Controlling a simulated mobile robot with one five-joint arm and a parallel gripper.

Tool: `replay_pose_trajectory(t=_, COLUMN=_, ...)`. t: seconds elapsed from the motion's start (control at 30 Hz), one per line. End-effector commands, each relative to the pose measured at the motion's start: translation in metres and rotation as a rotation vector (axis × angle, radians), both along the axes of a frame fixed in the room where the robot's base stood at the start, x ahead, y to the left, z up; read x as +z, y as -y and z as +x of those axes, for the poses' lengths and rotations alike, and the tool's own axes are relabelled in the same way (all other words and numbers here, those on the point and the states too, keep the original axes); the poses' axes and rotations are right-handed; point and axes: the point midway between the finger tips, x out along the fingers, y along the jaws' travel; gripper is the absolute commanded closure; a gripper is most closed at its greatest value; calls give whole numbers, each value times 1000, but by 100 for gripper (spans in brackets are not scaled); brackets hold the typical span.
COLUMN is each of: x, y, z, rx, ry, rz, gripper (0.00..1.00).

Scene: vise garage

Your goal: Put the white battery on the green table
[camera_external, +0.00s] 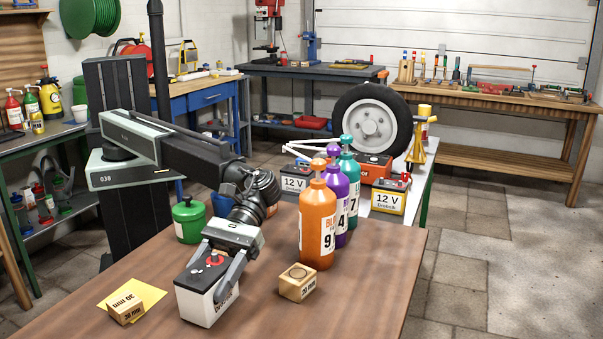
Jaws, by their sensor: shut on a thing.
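The white battery (197,303) has a dark top with a red mark and white sides with lettering. It is at the front of the brown table. My gripper (207,279) comes down over it and is shut on it, one finger on each side. I cannot tell whether its bottom touches the tabletop. A table with green legs and a pale top (385,218) stands behind the bottles.
Orange (318,225), purple (341,190) and teal (351,170) bottles stand between the held battery and the green-legged table. A wooden block (297,283) lies just right of the battery. Another block (126,312) and a yellow sheet (148,295) lie left. The brown table's right front is clear.

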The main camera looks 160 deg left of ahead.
Motion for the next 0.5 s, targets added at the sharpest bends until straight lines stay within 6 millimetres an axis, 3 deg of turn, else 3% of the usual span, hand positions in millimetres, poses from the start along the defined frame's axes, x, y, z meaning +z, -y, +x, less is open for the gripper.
replay_pose_trajectory(t=0.27, x=4, y=0, z=0, rx=1, ry=2, rz=-1, gripper=100)
replay_pose_trajectory(t=0.5, x=32, y=0, z=0, rx=0, ry=1, rz=-2, gripper=100)
